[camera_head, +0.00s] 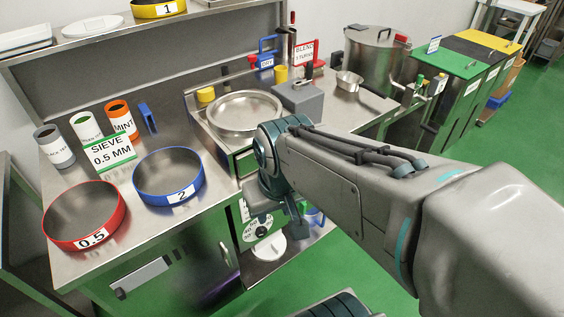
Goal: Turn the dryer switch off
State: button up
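A small blue sign that seems to say DRY (267,62) stands at the back of the worktop. My gripper (279,212) points down in front of the green panel, close above and right of the dial. The arm partly hides its fingers, so I cannot tell whether they are open or touch anything.
A round metal pan (243,112) and a grey box (298,97) stand on the worktop behind my wrist. A red sieve (84,216) and a blue sieve (169,174) stand at left. Green floor is free at lower right.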

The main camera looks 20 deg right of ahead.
aim_at(301, 207)
jog(key=z, duration=0.2)
jog(key=k, duration=1.2)
jog(key=i, duration=1.25)
jog(key=z, duration=0.55)
